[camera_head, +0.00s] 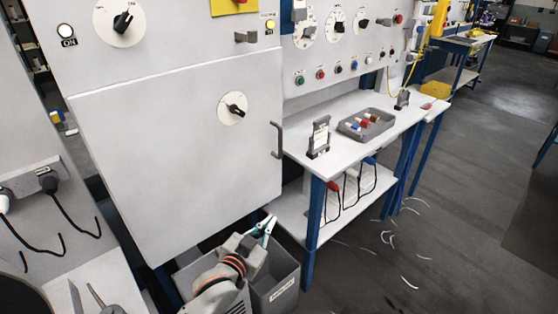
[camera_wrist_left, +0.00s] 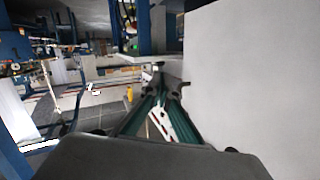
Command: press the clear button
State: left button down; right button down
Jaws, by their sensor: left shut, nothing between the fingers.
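My right gripper is not in view.
A large cabinet door (camera_head: 180,150) with a handle (camera_head: 277,140) stands behind my left arm. A grey bin (camera_head: 275,290) is beside the gripper. A white bench (camera_head: 350,150) below the panel carries a grey tray (camera_head: 350,132) and a small stand (camera_head: 319,138). Open floor lies to the right.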

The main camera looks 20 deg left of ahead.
pick_arm(q)
jog(key=s+f+g, duration=0.2)
jog(key=s+f, duration=0.6)
jog(key=s, duration=0.3)
jog(key=s+f+g, duration=0.3)
jog(key=s+f, duration=0.5)
jog(key=s, duration=0.3)
jog(key=shift+d+f+h, duration=0.15)
jog(key=shift+d+h, duration=0.15)
jog(key=shift+h, duration=0.1)
jog(key=shift+w, duration=0.15)
